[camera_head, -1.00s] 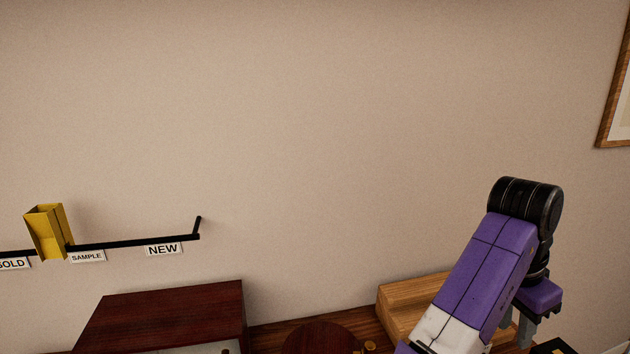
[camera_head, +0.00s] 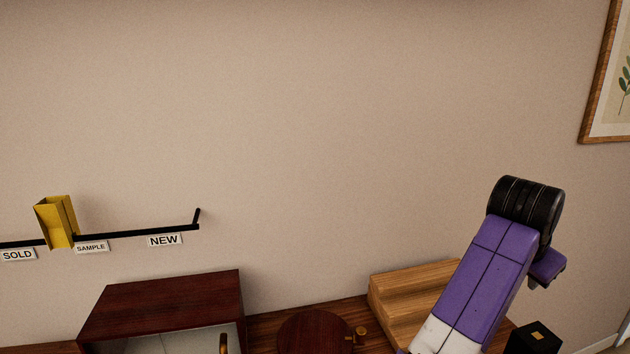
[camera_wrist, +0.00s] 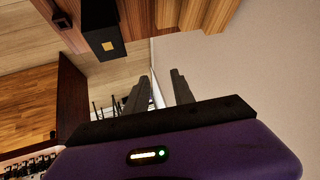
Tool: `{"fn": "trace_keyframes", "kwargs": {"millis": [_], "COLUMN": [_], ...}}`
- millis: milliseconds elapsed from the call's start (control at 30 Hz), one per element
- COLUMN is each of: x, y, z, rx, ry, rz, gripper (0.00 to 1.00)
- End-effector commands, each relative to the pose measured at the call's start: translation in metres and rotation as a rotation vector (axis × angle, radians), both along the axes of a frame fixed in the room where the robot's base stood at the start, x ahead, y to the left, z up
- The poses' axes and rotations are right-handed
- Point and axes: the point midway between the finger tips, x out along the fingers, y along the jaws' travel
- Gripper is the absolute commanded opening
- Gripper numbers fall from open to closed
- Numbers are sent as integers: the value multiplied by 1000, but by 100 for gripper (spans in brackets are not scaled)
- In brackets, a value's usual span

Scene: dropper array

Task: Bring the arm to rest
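My arm, purple and white with a black joint, rises at the right of the head view, bent at the joint. My gripper (camera_wrist: 168,88) shows in the wrist view as two grey fingers standing apart with nothing between them. It is open and empty. In the head view the fingers are hidden behind my arm; only a purple part of the wrist shows. In the wrist view the gripper is near a black box (camera_wrist: 103,30) with a gold square, and no contact shows.
A black wall rail (camera_head: 135,233) with SOLD, SAMPLE and NEW labels carries a yellow holder (camera_head: 58,222). Below are a dark wooden cabinet (camera_head: 165,303), a round dark wooden piece (camera_head: 315,333) and stepped light wood (camera_head: 410,290). The black box also shows in the head view (camera_head: 533,340).

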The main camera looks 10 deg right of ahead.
Motion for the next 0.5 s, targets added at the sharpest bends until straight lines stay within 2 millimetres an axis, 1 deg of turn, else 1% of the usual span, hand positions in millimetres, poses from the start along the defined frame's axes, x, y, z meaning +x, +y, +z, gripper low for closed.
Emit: {"fn": "trace_keyframes", "kwargs": {"millis": [100, 200, 267, 367, 500], "x": [9, 17, 21, 26, 29], "y": [-16, -27, -30, -26, -7], "z": [16, 31, 40, 53, 62], "rx": [-154, -314, -416, -584, -793], "ry": [-54, -100, -125, -166, -218], "rz": [51, 109, 150, 230, 355], "gripper": [30, 30, 30, 30, 30]}}
